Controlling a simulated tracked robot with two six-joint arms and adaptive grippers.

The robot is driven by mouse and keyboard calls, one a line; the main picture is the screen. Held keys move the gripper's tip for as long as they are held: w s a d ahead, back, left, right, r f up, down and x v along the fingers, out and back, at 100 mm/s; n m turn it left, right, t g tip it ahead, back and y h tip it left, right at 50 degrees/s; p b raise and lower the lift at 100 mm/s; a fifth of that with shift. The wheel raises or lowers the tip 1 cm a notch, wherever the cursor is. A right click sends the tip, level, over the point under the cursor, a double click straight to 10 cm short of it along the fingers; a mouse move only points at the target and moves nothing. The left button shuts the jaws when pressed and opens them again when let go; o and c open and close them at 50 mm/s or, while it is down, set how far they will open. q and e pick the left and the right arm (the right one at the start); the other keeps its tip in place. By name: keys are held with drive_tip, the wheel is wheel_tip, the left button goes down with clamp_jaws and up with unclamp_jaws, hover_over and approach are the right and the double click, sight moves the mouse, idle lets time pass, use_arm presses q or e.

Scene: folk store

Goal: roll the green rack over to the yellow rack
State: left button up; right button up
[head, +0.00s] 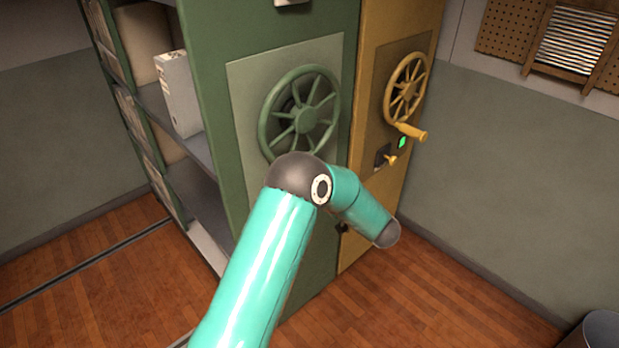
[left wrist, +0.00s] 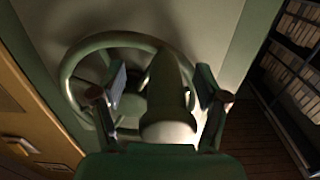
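The green rack (head: 225,75) stands left of the yellow rack (head: 372,55). In the head view their fronts look close together; I cannot tell the gap. The green rack's spoked wheel (head: 334,92) is partly covered by my teal arm; the wheel (left wrist: 82,50) also shows in the left wrist view. There, my left gripper (left wrist: 163,98) is open, with its fingers either side of the wheel's green handle (left wrist: 166,85) and seemingly not closed on it. The head view hides that gripper behind the arm. My right gripper is not in view.
The yellow rack has a wheel with a handle (head: 411,131), a lit green lamp (head: 402,142) and a small knob (head: 390,159). A white box file (head: 178,95) stands on the green rack's shelf. A floor rail (head: 85,266) runs left. A dark bin (head: 602,330) stands lower right.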

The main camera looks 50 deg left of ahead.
use_arm(q)
drive_tip(key=shift+d+r, duration=0.1)
idle(0.4)
drive_tip(key=d, duration=0.9)
drive_tip(key=shift+d+b, duration=0.35)
drive_tip(key=shift+d, duration=0.05)
drive_tip(key=shift+w, duration=0.1)
idle(0.3)
